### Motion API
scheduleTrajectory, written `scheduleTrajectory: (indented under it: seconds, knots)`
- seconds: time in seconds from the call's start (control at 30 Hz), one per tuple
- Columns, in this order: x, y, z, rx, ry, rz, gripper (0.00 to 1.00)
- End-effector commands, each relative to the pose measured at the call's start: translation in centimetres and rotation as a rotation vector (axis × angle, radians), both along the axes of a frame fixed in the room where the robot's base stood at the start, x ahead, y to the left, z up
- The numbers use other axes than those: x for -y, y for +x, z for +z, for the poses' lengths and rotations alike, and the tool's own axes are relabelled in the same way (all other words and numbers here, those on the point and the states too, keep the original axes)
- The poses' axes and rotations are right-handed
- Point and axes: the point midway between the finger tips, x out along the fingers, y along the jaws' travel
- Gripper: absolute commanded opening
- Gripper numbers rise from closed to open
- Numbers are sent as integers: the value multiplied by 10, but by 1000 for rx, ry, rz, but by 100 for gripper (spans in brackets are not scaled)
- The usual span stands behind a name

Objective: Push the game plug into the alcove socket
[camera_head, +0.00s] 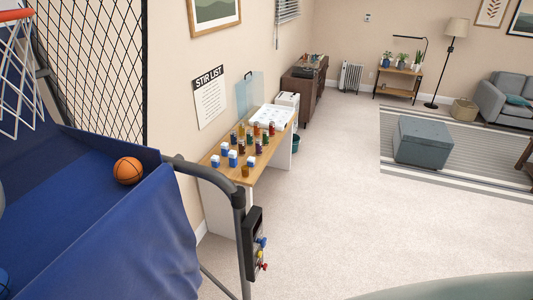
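A basketball arcade game with a blue fabric ramp (120,235) fills the left side. A dark box (252,243) is fixed to its grey front post, with small blue, yellow and red parts on it. I cannot make out a plug or cord on the game. I cannot make out an alcove or its socket either. My gripper does not show in this view.
An orange basketball (128,171) rests on the ramp. Behind the game, a wooden-topped table (232,172) along the left wall holds several bottles and cups. A grey ottoman (422,142) stands on a striped rug. Open carpet (330,200) lies between.

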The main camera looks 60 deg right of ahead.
Motion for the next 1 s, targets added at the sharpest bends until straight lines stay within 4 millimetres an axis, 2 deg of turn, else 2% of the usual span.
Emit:
scheduleTrajectory:
  seconds: [0.2, 0.87, 1.0]
  knots:
    - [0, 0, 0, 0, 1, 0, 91]
    - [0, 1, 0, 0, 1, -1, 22]
    - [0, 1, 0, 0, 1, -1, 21]
